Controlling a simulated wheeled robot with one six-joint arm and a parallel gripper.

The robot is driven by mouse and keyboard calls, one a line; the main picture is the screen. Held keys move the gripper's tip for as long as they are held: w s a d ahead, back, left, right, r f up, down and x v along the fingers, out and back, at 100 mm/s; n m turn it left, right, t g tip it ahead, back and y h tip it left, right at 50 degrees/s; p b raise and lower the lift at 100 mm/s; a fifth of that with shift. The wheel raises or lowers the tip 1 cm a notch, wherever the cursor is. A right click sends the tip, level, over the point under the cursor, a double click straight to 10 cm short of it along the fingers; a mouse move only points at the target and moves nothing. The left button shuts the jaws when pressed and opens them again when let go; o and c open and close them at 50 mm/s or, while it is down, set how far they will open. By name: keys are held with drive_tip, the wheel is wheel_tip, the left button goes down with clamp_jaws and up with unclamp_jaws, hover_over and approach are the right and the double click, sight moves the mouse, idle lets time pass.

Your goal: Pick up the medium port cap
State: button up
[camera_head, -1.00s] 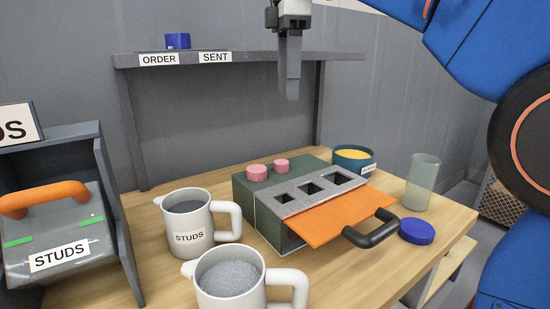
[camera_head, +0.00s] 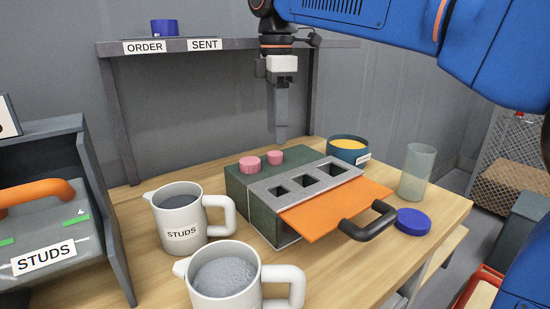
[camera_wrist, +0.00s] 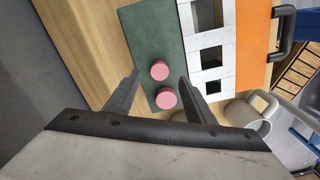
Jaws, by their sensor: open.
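Two pink round caps stand on the dark green box: a larger one (camera_head: 249,166) on the left and a smaller one (camera_head: 275,157) on the right. Which one is the medium port cap I cannot tell for sure; no size label shows. In the wrist view the smaller cap (camera_wrist: 159,70) lies between my fingertips in the picture, and the larger cap (camera_wrist: 166,98) shows below it. My gripper (camera_head: 281,138) points down, open and empty, just above the smaller cap in the head view. The fingers look clear of both caps.
The green box carries a grey plate (camera_head: 300,181) with three square holes and an orange panel (camera_head: 325,212) with a black handle. A blue lid (camera_head: 413,221), a clear glass (camera_head: 417,172), a yellow-filled bowl (camera_head: 348,150) and two mugs (camera_head: 180,218) stand around it. A shelf (camera_head: 230,46) is behind.

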sight(275, 153)
drive_tip(key=shift+a+f, duration=0.2)
drive_tip(key=shift+f, duration=2.6)
drive_tip(key=c, duration=1.1)
